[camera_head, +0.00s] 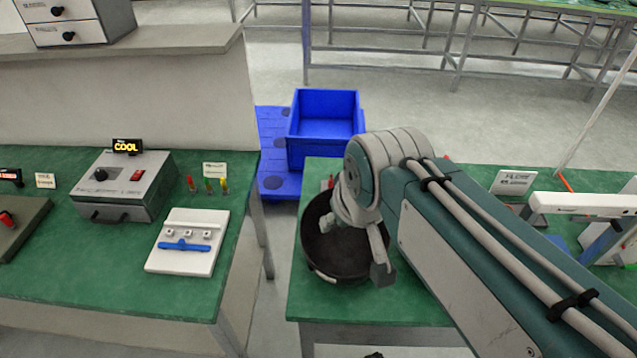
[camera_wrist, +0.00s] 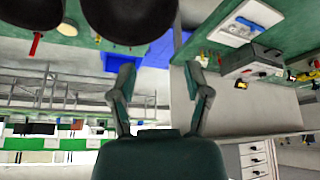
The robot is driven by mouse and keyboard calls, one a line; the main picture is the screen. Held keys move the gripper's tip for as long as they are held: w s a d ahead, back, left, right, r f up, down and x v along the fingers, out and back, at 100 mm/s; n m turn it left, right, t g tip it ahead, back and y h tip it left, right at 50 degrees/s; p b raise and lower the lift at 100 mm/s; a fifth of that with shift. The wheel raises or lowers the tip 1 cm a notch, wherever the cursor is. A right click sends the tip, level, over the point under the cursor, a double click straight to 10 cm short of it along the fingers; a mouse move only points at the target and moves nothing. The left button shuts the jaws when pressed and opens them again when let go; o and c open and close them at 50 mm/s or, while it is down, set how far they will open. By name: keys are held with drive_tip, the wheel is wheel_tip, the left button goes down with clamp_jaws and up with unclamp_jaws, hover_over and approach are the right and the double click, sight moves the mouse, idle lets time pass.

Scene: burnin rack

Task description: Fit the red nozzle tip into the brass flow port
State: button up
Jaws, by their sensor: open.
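A small upright red piece (camera_head: 190,183), which looks like the red nozzle tip, stands with a green piece (camera_head: 208,186) and a yellow piece (camera_head: 224,185) at the back of the left green bench. In front of them lies a white plate (camera_head: 160,262) with several small square fittings and a blue bar. I cannot make out which part is the brass flow port. My gripper (camera_head: 355,248) is open and empty above a black round pan (camera_head: 345,272) on the other bench, to the right of the red piece. Its spread fingers also show in the wrist view (camera_wrist: 160,70).
A grey box (camera_head: 125,190) with a knob and red switch stands left of the plate. A gap separates the left bench (camera_head: 120,285) from the right bench (camera_head: 308,292). A blue bin (camera_head: 325,127) is behind the gap. White equipment (camera_head: 585,203) stands at far right.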

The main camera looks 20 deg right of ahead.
drive_tip(key=w+d+r+g, duration=0.1)
drive_tip(key=w+d+g, duration=0.1)
drive_tip(key=w, duration=1)
drive_tip(key=n+g, duration=0.2)
drive_tip(key=g, duration=0.1)
hover_over(331, 179)
wheel_tip(331, 179, down, 18)
drive_tip(key=r, duration=0.1)
drive_tip(key=shift+w+f, duration=0.45)
drive_tip(key=shift+f, duration=0.1)
wheel_tip(331, 179, down, 5)
drive_tip(key=shift+f, duration=0.15)
drive_tip(key=f, duration=0.5)
drive_tip(key=shift+s+d+f, duration=0.1)
drive_tip(key=shift+s+f, duration=0.1)
drive_tip(key=shift+s, duration=0.05)
drive_tip(key=c, duration=0.8)
